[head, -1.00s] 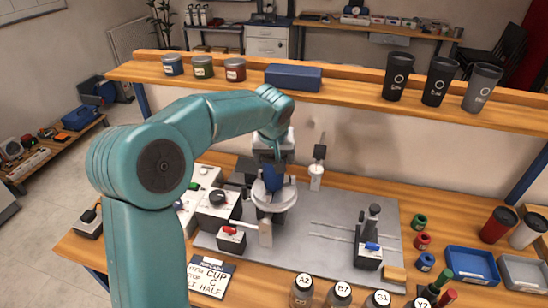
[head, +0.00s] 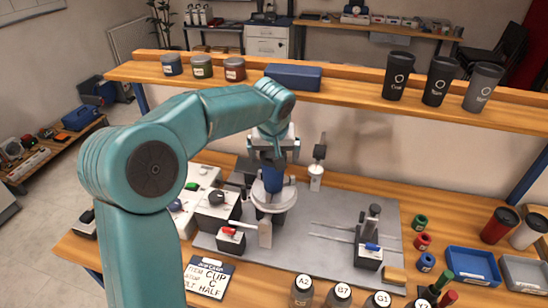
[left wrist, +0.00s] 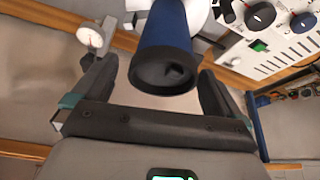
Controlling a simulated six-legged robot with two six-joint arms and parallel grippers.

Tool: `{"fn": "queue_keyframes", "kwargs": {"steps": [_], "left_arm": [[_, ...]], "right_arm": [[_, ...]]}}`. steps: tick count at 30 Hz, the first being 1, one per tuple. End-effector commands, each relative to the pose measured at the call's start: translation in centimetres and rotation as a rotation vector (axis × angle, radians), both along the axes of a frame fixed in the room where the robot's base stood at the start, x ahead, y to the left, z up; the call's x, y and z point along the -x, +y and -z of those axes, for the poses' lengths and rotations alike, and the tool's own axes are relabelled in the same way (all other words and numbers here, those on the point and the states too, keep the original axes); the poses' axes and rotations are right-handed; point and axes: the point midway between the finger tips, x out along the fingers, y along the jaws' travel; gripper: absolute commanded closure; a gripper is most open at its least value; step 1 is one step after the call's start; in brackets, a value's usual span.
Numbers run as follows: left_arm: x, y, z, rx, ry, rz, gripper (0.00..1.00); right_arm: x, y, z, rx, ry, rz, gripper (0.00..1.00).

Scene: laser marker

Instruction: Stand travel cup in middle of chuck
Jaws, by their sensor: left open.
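The travel cup (head: 273,180) is dark blue and stands about upright in the round, pale chuck (head: 281,205) at the middle of the bench. Its foot is hidden by the chuck's front. In the left wrist view the blue cup (left wrist: 166,32) shows its dark end toward the camera. My left gripper (head: 273,152) is just above the cup in the head view. Its two dark fingers (left wrist: 157,82) are apart, one on each side of the cup's end, with gaps visible. My right gripper is not in view.
A grey plate (head: 330,252) carries the chuck, a grey post and a red-knobbed block (head: 231,240). A shelf (head: 340,100) with dark cups (head: 397,75) and jars (head: 202,67) runs behind. Labelled bottles (head: 301,290) stand in front. Blue tray (head: 470,264) lies at right.

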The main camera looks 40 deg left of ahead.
Motion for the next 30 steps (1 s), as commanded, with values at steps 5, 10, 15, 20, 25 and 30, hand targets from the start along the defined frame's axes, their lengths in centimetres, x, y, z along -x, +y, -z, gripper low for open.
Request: {"fn": "queue_keyframes", "kwargs": {"steps": [5,10,15,20,25,30], "left_arm": [[1.2,-1.1,-4.2,-0.002,-0.007,0.002,0.0],[2.2,-2.0,-7.3,-0.001,-0.003,0.001,0.0],[2.7,-2.4,-8.8,0.0,-0.001,0.0,0.0],[2.9,-2.4,-9.0,0.0,0.0,0.0,0.0],[2.8,-2.4,-9.0,0.0,0.0,0.0,0.0],[2.8,-2.4,-9.0,0.0,0.0,0.0,0.0]], "right_arm": [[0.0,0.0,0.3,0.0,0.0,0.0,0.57],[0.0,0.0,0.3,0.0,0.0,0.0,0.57],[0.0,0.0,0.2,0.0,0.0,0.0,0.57],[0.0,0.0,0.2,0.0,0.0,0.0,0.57],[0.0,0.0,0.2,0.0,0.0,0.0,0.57],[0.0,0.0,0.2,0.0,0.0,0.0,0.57]]}}
